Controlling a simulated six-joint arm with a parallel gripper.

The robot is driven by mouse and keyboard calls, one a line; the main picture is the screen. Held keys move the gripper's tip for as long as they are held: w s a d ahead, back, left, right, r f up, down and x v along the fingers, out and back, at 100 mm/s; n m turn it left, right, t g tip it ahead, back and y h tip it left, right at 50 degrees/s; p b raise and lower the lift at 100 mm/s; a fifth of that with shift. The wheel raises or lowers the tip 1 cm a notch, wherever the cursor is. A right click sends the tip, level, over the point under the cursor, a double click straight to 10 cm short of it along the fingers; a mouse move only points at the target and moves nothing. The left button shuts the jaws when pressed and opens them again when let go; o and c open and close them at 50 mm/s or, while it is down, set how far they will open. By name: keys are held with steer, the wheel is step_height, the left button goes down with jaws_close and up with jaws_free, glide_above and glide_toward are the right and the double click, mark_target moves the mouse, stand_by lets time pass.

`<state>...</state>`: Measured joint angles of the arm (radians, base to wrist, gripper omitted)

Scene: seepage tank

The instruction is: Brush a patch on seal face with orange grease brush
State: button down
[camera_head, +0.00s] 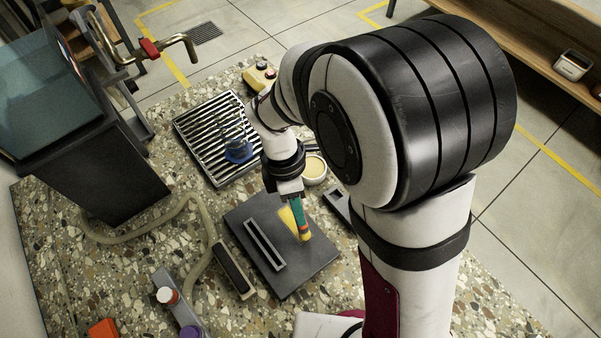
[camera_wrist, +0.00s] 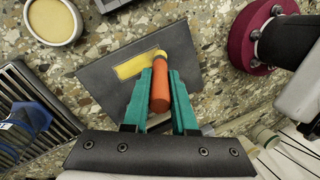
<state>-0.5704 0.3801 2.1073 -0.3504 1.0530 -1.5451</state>
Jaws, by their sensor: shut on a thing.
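My gripper (camera_head: 298,222) has teal fingers, shut on the orange grease brush (camera_wrist: 160,88). In the wrist view the orange handle lies between the fingers (camera_wrist: 160,95), with its far end over the dark plate. The dark grey plate (camera_head: 300,272), which seems to be the seal face, lies flat on the speckled bench. A yellow patch (camera_wrist: 134,66) shows on it beside the brush tip; it also shows in the head view (camera_head: 286,217). The fingers hide part of the brush, and I cannot tell whether its tip touches the plate.
A round tin of pale yellow stuff (camera_head: 315,168) stands behind the plate. A slotted dark bar (camera_head: 264,245) lies on the plate; another dark bar (camera_head: 234,270) lies left of it. A metal grate (camera_head: 205,125) holds a blue item (camera_head: 238,151). The tank (camera_head: 100,150) and hose (camera_head: 150,238) are left.

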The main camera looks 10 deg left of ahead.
steer(key=shift+f, duration=0.6)
stand_by(1.0)
steer(key=shift+w+a, duration=0.1)
steer(key=shift+w+a, duration=0.65)
steer(key=shift+s+d, duration=0.75)
steer(key=shift+d, duration=0.05)
steer(key=shift+w+a, duration=0.75)
